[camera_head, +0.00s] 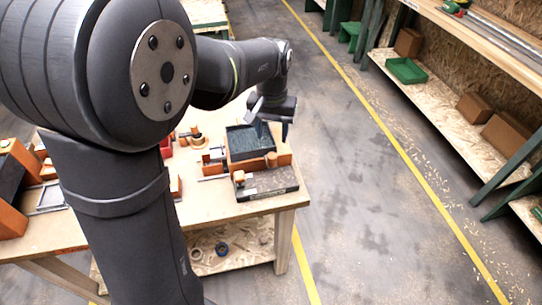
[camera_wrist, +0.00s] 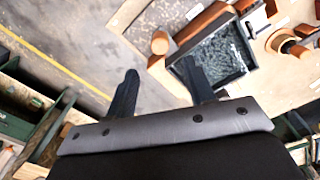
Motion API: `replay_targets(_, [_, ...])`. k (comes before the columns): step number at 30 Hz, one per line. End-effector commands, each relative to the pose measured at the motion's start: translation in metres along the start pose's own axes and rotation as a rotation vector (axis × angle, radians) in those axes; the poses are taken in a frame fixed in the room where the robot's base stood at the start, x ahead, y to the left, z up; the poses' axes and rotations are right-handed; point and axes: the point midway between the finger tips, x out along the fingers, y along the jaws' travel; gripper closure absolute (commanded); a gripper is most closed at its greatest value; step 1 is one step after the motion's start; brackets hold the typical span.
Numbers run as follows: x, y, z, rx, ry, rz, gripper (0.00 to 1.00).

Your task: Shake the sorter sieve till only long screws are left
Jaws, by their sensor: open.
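The sorter sieve (camera_head: 233,152) is a dark square tray near the right end of the workbench, set in an orange-brown wooden frame (camera_head: 283,158). In the wrist view the sieve (camera_wrist: 246,70) holds many small grey pieces that look like screws; their lengths cannot be told. A round wooden knob (camera_wrist: 160,43) stands at the frame's near corner and also shows in the head view (camera_head: 271,158). My gripper (camera_head: 270,118) is above the sieve's far right side. In the wrist view my gripper (camera_wrist: 158,70) is open and empty, one finger overlapping the frame's edge.
A flat dark-topped board (camera_head: 268,184) with another wooden knob (camera_head: 240,176) lies in front of the sieve. Small wooden parts (camera_head: 198,140) stand to its left. Open floor (camera_head: 370,190) lies right of the workbench (camera_head: 225,212); shelving with a green tray (camera_head: 406,71) is beyond.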

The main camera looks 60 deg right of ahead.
Motion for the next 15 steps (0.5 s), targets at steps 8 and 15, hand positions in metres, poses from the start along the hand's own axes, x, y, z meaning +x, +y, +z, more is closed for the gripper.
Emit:
replay_targets(8, [0.061, 0.000, 0.001, 0.000, -0.003, 0.000, 0.51])
replay_targets(15, [0.094, 0.000, 0.001, 0.000, -0.002, 0.000, 0.51])
